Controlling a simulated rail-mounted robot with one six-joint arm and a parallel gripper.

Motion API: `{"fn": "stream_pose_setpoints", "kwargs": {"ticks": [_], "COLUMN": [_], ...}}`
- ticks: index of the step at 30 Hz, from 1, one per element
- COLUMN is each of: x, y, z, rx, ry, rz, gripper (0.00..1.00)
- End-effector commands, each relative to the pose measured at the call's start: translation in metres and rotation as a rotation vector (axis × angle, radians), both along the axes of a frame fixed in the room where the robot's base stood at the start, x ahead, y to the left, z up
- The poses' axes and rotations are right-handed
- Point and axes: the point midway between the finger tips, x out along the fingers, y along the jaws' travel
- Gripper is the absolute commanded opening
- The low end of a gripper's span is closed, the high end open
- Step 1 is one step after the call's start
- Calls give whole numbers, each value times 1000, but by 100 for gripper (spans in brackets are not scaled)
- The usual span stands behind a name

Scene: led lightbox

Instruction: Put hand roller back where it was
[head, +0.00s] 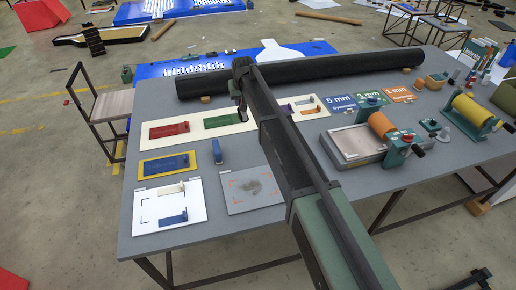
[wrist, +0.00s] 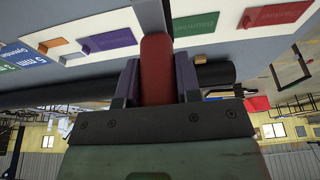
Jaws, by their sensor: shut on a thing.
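My gripper (wrist: 157,85) is shut on a dark red rounded bar (wrist: 156,58), which looks like the handle of the hand roller. The bar sits between the two grey-purple fingers and extends beyond them; the rest of the tool is hidden. In the head view my gripper (head: 242,108) hangs over the table near the long strip of colour swatches, mostly hidden by my arm. The swatch strip (head: 156,146) holds red, green, purple and orange pieces. The hand roller's former place cannot be told from these frames.
A long black tube (head: 330,69) lies along the table's back edge. A shallow tray (head: 350,142) with an orange roller (head: 381,125) and a yellow roller (head: 468,110) stand to the right. A white sheet (head: 160,208) and a grey smudged sheet (head: 236,201) lie front left.

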Motion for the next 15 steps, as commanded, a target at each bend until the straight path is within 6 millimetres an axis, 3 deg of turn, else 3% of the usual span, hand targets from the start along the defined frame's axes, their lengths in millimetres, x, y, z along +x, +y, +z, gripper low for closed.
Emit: {"fn": "stream_pose_setpoints", "kwargs": {"ticks": [5, 15], "x": [0, -1], "y": [0, 0], "z": [-31, -148], "rx": [0, 0], "ry": [0, 0], "rz": [0, 0], "gripper": [2, 2]}}
